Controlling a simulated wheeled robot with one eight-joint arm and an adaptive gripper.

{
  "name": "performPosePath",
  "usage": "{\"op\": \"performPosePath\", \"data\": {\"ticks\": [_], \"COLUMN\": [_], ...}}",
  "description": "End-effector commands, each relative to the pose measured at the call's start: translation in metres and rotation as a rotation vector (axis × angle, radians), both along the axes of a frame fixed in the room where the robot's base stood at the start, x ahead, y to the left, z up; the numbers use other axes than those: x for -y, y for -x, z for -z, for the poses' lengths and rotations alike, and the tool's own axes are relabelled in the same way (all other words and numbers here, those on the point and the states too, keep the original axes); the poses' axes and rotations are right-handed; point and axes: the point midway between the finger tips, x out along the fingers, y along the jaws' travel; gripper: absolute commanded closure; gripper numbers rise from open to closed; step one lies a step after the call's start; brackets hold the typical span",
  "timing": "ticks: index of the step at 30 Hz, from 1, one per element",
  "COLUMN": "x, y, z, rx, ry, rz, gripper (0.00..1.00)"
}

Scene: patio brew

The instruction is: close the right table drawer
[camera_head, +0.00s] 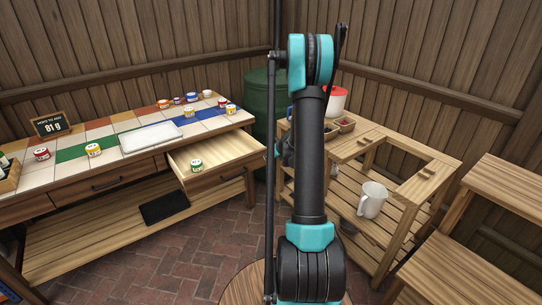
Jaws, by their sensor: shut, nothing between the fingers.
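The right table drawer (233,148) is pulled well out from under the tiled table. It is a light wooden box with a dark bar handle (233,174) on its front. A small jar with a green label (196,165) stands inside, near its left side. My gripper (283,152) shows only as dark parts at the left edge of my upright arm link, to the right of the drawer. It is shut and empty. Most of it is hidden behind the link, and I cannot tell its exact distance from the drawer front.
The tiled table (62,172) carries jars, a white tray (151,137) and a small sign (51,124). Its left drawer (95,186) is shut. A dark mat (164,206) lies on its lower shelf. A wooden bench with a white jug (372,199) stands right. Brick floor (190,250) is clear before the drawer.

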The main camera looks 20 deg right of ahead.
Motion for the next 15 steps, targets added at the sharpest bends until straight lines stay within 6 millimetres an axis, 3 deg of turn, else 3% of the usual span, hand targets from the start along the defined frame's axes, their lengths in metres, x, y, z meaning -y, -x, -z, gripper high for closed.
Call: {"op": "performPosePath", "data": {"ticks": [7, 15], "x": [-0.01, -0.02], "y": [-0.03, -0.06], "z": [0.031, 0.03], "rx": [-0.001, -0.001], "ry": [0.002, 0.002], "rz": [-0.003, -0.001], "gripper": [1.0, 1.0]}}
